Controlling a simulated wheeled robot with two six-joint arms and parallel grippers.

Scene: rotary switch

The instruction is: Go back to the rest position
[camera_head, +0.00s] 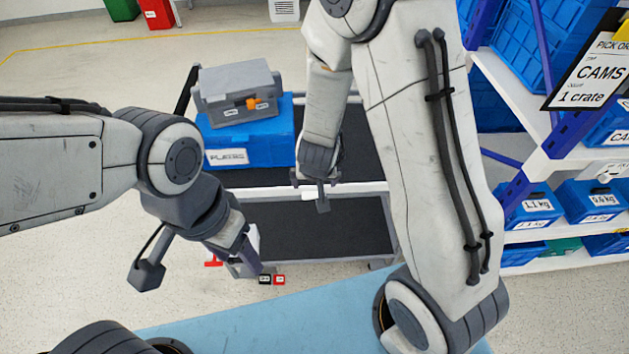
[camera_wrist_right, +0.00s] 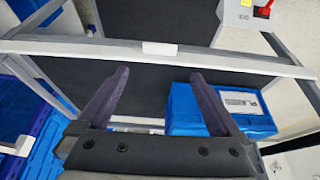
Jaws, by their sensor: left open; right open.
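A grey switch box (camera_head: 237,93) with an orange knob (camera_head: 253,103) on its front sits on a blue crate (camera_head: 255,143) on the cart's top shelf. My left gripper (camera_head: 243,258) is open and empty, low in front of the cart's left side, away from the box. My right gripper (camera_head: 313,187) is beside the cart's front rail, right of and below the blue crate in the head view. In the right wrist view the right gripper (camera_wrist_right: 160,85) has its fingers spread with nothing between them. A blue crate (camera_wrist_right: 205,110) shows behind its right finger there.
The cart (camera_head: 345,245) has dark shelves and a pale front rail. A shelf rack (camera_head: 545,160) with blue bins stands close on the right. Green and red bins (camera_head: 157,13) stand far back left.

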